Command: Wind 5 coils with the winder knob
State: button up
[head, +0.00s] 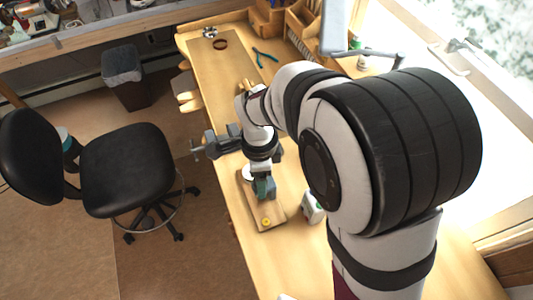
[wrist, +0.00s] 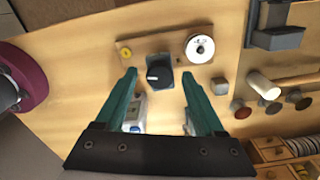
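The winder is a wooden board (head: 247,204) on the bench, and its board (wrist: 171,40) also shows in the wrist view. A black knob (wrist: 159,68) stands on a dark grey mount at the board's middle. A white spool (wrist: 200,48) with a dark centre is right of it, and a small yellow disc (wrist: 126,53) is left. The yellow disc (head: 266,222) is at the board's near end in the head view. My gripper (wrist: 158,76) is open, its green fingers on either side of the knob in the picture, no contact visible. In the head view my gripper (head: 264,188) is over the board and hides the knob.
A white box with a display (head: 312,208) stands just right of the board. A grey vise (head: 213,144) is at the bench's left edge. Pliers (head: 264,57) lie farther back. Mallets and hammers (wrist: 265,86) lie right in the wrist view. A black chair (head: 126,170) stands left.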

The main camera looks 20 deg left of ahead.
notch_tip(320, 180, up, 16)
dwell(0.5)
jog(key=shift+f, duration=0.1)
jog(key=s+d+n, duration=0.3)
jog(key=s+d, duration=0.1)
jog(key=d, duration=1)
jog(key=s+d+f+n+y, duration=0.1)
jog(key=s+d+f+n, duration=0.2)
jog(key=s+d, duration=0.4)
jog(key=shift+s+d+f+y, duration=0.2)
jog(key=shift+s+f+y, duration=0.2)
jog(key=shift+s+f, duration=0.6)
